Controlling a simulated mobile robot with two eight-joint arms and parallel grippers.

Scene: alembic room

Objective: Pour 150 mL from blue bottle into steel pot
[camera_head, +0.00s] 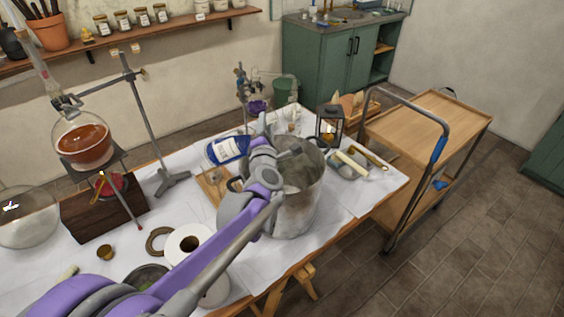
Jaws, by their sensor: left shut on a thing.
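The blue bottle (227,149) with a white label is tipped almost onto its side, behind and left of the steel pot. My left gripper (262,152) is shut on the bottle at its right end. The gripper and wrist hide that end, so I cannot see the mouth or any liquid leaving it. The large steel pot (302,208) stands open on the white-covered table, and my arm crosses in front of its left side. The pot's inside shows grey, and I cannot make out a liquid level. My right gripper is not in view.
The table (348,196) also holds a round flask of amber liquid (84,143) on a stand, a paper roll (190,243), a wooden board (213,184), a dark lantern (329,125) and a tray (347,172). A wooden trolley (428,128) stands right of the table.

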